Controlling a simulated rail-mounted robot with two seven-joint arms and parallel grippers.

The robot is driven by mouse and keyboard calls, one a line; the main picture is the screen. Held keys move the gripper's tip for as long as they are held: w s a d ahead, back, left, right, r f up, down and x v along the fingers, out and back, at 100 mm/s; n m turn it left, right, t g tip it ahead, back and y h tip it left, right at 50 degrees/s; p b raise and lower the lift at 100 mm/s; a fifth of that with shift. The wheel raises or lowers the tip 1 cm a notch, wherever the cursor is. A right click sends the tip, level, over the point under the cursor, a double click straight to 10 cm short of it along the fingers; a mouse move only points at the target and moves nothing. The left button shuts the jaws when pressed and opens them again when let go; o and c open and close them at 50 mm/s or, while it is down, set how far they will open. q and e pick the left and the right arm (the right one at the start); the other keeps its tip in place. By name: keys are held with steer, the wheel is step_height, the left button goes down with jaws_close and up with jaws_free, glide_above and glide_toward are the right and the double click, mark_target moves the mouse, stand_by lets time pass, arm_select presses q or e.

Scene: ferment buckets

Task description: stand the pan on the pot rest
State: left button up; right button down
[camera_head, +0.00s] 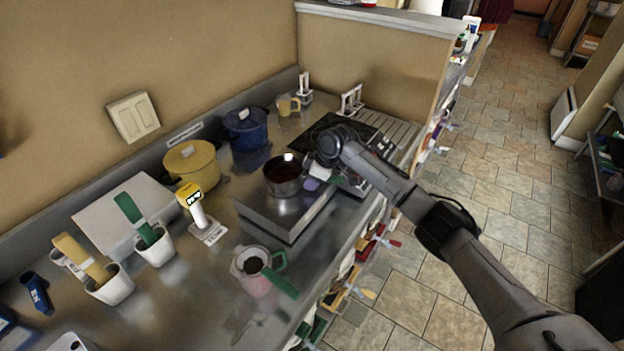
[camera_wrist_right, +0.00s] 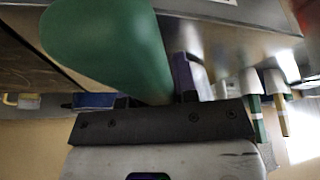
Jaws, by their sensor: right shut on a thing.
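The pan (camera_head: 283,180), a small steel pan with dark red-brown contents, is upright over a raised steel block (camera_head: 262,222) on the counter. I cannot tell whether its base touches the block. My right gripper (camera_head: 318,174) is at the pan's right side. In the right wrist view a thick green handle (camera_wrist_right: 110,45) runs between the fingers, and the gripper is shut on it. In the head view my wrist hides most of this handle. I cannot tell for certain which surface is the pot rest. My left gripper is not in view.
A yellow pot (camera_head: 192,165) and a blue pot (camera_head: 246,128) stand along the wall. A dark flat plate (camera_head: 330,128) lies behind my wrist. In front stand a jug with a green handle (camera_head: 257,278) and white cups (camera_head: 153,247) holding tools. The counter's front edge is near.

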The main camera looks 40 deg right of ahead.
steer(key=c, duration=0.9)
jaws_free()
steer(key=shift+f, duration=0.1)
steer(key=b+v, duration=0.2)
steer(key=v, duration=0.9)
steer(key=shift+r, duration=0.25)
steer(key=shift+s+d+r, duration=0.1)
steer(key=shift+s+r, duration=0.05)
steer(key=shift+r, duration=0.2)
